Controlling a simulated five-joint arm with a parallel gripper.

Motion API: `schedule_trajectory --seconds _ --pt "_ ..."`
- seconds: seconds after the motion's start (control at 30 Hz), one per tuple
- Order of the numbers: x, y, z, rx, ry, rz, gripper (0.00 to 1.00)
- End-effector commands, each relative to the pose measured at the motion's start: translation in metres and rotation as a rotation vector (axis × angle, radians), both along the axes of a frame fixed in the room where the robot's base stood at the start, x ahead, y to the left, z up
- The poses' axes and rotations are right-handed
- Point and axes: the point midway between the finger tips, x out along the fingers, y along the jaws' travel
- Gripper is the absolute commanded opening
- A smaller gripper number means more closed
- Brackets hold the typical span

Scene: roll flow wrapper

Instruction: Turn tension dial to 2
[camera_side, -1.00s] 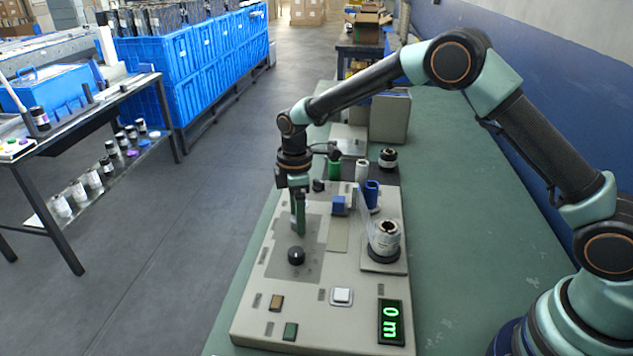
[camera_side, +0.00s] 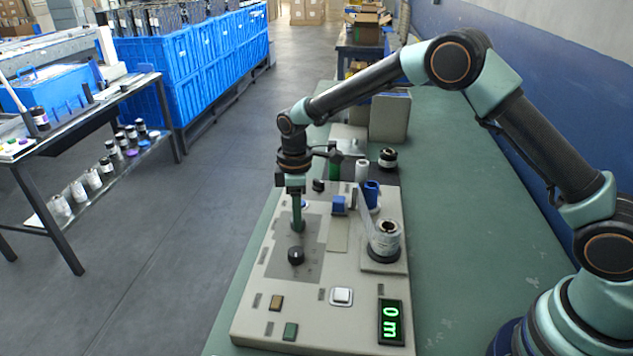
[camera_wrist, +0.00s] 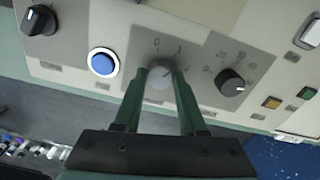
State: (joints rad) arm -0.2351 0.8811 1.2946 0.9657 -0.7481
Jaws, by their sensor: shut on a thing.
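My gripper (camera_wrist: 155,82) points down at the machine panel, its two green fingers on either side of a round grey knob. It is shut on this grey dial (camera_wrist: 160,74), which has a white pointer line and a printed scale with a 0 and other marks too small to read. In the side view my gripper (camera_side: 297,228) hides the grey dial. A black dial (camera_wrist: 231,82) with several small numbers around it is apart from the fingers; it also shows in the side view (camera_side: 296,256). I cannot read which dial is labelled tension.
A blue button (camera_wrist: 103,62) and a black knob (camera_wrist: 40,20) are on the other side of the grey dial. An orange button (camera_side: 276,302), a green button (camera_side: 290,331), a white button (camera_side: 341,296) and a display reading 0 m (camera_side: 391,322) are at the panel's near end.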

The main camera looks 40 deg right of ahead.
Motion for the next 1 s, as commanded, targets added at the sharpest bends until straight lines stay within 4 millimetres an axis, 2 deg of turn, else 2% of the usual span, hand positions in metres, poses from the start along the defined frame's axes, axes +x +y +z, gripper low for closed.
schedule_trajectory --seconds 0.5,0.73,1.0 --pt "-0.0004 0.0001 0.0016 -0.001 0.002 -0.415 0.0" --pt "-0.0004 0.0001 0.0018 -0.001 0.002 -0.53 0.0" --pt "-0.0004 0.0001 0.002 -0.001 0.002 -0.586 0.0"
